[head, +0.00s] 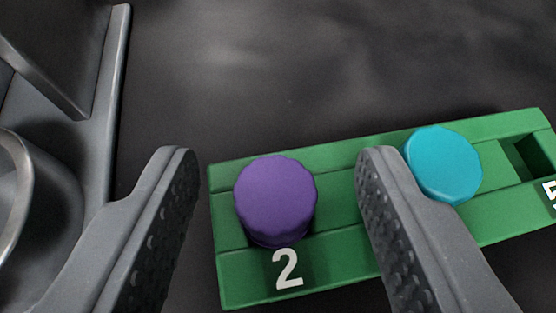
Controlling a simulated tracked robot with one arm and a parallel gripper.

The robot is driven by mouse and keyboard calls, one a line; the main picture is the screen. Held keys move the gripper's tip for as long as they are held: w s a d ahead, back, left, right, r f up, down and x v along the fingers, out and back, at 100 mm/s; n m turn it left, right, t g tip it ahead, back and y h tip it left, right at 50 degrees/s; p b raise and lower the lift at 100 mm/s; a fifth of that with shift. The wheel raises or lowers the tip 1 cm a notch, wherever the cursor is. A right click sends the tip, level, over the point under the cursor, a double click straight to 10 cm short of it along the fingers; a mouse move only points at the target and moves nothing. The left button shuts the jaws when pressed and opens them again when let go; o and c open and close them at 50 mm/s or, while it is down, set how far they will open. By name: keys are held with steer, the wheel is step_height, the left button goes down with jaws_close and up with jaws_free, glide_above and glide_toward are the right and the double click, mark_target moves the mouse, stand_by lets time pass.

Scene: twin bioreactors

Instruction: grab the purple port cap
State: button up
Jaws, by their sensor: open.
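The purple port cap (275,199) is a ridged round cap standing in the slot marked 2 of a green rack (345,277). My gripper (276,165) is open, with one finger to the left of the purple cap and the other to its right. Gaps show between the cap and both fingers in the picture. I cannot tell how far the fingertips are above the rack. The right finger hides part of the rack between the purple cap and a teal cap.
The teal cap (443,163) sits in the rack just right of my right finger. An empty slot (535,156) is at the rack's right end. Grey equipment (60,70) stands at the left edge. The dark surface (300,70) behind the rack is clear.

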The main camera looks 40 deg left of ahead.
jaws_close()
